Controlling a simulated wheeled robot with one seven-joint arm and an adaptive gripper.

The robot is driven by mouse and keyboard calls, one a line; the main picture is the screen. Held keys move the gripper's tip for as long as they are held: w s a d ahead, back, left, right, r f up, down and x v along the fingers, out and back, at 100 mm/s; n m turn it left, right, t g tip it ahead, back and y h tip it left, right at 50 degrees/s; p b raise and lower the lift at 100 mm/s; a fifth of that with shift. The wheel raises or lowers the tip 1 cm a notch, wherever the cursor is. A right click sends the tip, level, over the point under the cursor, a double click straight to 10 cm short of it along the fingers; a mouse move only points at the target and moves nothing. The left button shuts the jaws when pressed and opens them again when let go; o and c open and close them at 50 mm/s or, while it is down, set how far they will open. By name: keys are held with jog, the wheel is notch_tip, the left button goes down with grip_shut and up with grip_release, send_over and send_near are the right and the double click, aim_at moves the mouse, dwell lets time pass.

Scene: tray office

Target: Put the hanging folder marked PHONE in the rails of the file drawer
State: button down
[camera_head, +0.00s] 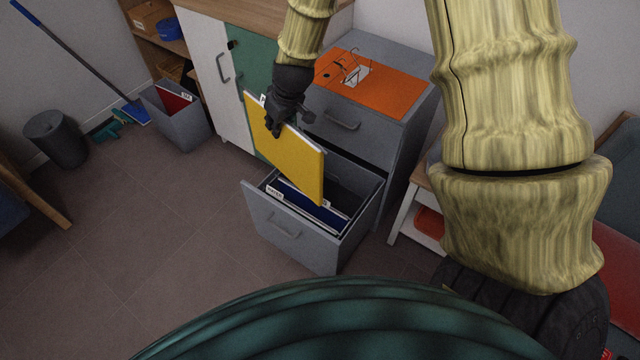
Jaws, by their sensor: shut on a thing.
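My gripper (276,126) is shut on the top edge of a yellow hanging folder (285,153). The folder hangs tilted, its right end lower, over the open file drawer (292,236). A small white tab shows at its upper left corner; its marking is too small to read. The folder's lower right corner overlaps the drawer opening in this view, and I cannot tell whether it touches the rails. In the drawer, a dark blue folder (310,208) with a white tab stands toward the front. The yellow folder hides part of the drawer's inside.
The grey cabinet (402,150) has an orange top sheet with wire-like items on it. A grey bin (180,122) with a red folder (173,100) stands on the floor at left. A dark waste bin (57,138) is farther left. Floor left of the drawer is clear.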

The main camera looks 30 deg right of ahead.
jog(key=w+d+f+n+y+b, duration=0.1)
jog(key=w+d+f+n+b, duration=0.1)
jog(key=d+f+b, duration=1.8)
jog(key=a+f+b, duration=0.2)
jog(key=f+b, duration=0.6)
jog(key=f, duration=0.2)
jog(key=a+f+b, duration=0.3)
jog(key=f+b, duration=0.6)
jog(key=f, duration=0.2)
jog(key=shift+f, duration=0.4)
jog(key=c, duration=1.4)
grip_release()
jog(key=shift+g, duration=0.3)
jog(key=p+v, duration=0.5)
jog(key=v, duration=0.7)
